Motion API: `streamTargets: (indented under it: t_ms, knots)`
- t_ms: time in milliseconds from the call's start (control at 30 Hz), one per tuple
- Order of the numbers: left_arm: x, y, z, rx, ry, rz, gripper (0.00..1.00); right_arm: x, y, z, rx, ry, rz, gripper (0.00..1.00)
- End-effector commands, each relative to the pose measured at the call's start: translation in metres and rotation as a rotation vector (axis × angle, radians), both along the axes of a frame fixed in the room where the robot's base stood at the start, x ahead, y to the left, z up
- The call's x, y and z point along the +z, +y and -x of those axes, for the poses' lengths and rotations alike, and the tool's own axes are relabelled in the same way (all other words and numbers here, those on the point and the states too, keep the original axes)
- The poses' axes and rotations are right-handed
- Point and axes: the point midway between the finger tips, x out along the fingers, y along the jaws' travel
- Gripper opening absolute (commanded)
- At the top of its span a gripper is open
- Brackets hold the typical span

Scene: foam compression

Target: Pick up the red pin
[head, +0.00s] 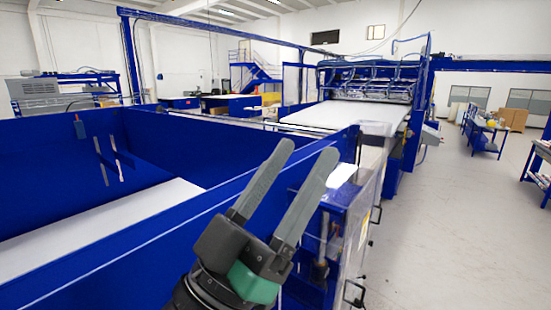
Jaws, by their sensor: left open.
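I cannot make out a red pin for certain. A small red-tipped grey piece (79,127) is on the inner blue wall at the left of the head view; it is too small to tell what it is. My left gripper (308,150) rises from the bottom middle, with its two long grey fingers spread apart, pointing up and to the right. Nothing shows between the fingers. The gripper hides part of the blue machine's near corner behind it. My right gripper is not in view.
Blue machine walls (62,272) enclose a white bed (100,228) at the left. Two grey bars (107,160) stand inside by the far wall. A large blue press with a white sheet (345,114) stands behind. Grey floor (455,240) is open at the right, before workbenches (484,133).

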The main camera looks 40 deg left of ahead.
Motion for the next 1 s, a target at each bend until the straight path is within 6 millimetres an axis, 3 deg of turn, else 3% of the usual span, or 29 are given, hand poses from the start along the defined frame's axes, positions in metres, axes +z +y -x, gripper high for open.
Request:
streamTargets:
  t_ms: [33, 167, 433, 500, 833, 1000]
  knots:
    - [0.014, -0.004, 0.019, 0.009, -0.057, -0.019, 0.59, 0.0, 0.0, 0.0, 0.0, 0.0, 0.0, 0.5]
    - [0.028, -0.007, 0.041, 0.026, -0.121, -0.044, 0.59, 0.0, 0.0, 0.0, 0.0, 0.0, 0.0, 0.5]
    - [0.028, -0.007, 0.04, 0.027, -0.12, -0.044, 0.59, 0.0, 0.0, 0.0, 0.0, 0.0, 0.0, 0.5]
    - [0.028, -0.007, 0.04, 0.026, -0.119, -0.043, 0.65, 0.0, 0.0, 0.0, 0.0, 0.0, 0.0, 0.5]
    - [0.027, -0.006, 0.04, 0.028, -0.118, -0.044, 0.65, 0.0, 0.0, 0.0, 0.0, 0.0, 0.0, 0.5]
    - [0.027, -0.007, 0.039, 0.111, -0.119, -0.131, 0.65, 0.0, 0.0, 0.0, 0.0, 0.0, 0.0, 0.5]
